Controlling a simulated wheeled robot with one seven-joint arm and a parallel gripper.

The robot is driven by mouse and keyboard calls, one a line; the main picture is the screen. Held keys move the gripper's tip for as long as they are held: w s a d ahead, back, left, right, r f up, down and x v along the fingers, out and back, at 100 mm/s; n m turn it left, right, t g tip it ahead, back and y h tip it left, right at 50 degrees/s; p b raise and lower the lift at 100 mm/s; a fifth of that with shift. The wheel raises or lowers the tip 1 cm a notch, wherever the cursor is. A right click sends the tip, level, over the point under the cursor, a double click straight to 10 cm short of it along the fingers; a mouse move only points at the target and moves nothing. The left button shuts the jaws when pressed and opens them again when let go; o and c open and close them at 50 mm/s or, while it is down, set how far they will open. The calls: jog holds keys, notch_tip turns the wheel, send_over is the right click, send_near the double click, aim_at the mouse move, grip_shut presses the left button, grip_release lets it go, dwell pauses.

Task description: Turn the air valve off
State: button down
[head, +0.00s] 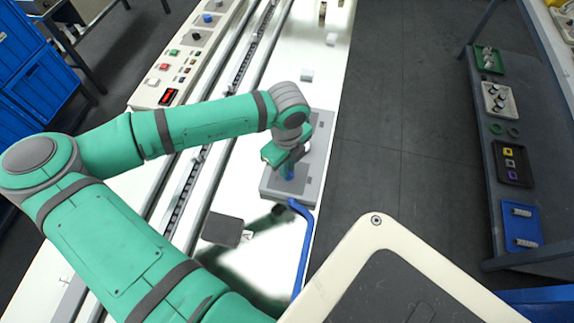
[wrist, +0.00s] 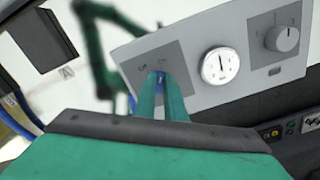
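The air valve's small blue handle (wrist: 159,78) shows on the grey panel in the wrist view, by small markings. It also shows in the head view (head: 289,174), partly hidden under my gripper. My gripper (wrist: 161,82) has its two green fingers close together, one on each side of the blue handle, with only a narrow gap between them. They look shut on the handle, whose lower part they hide. The grey valve panel (head: 268,190) stands on the white machine top. The handle's exact angle is hard to make out.
A round white gauge (wrist: 220,66) and a grey rotary knob (wrist: 283,39) sit right of the valve in the wrist view. A blue hose (head: 303,250) runs from the panel. A dark grey block (head: 222,230) lies nearby. A shelf (head: 480,130) with trays stands at right.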

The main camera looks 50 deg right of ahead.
jog(key=shift+n, duration=0.4)
jog(key=n, duration=0.5)
jog(key=shift+s+a+n, duration=0.1)
jog(key=shift+n, duration=0.2)
jog(key=n, duration=0.5)
jog(key=shift+s+a+n, duration=0.1)
jog(key=shift+a+n, duration=0.05)
jog(key=shift+n, duration=0.15)
jog(key=c, duration=1.8)
grip_release()
jog(key=shift+r, duration=0.1)
notch_tip(320, 180, up, 11)
jog(key=shift+f, duration=0.2)
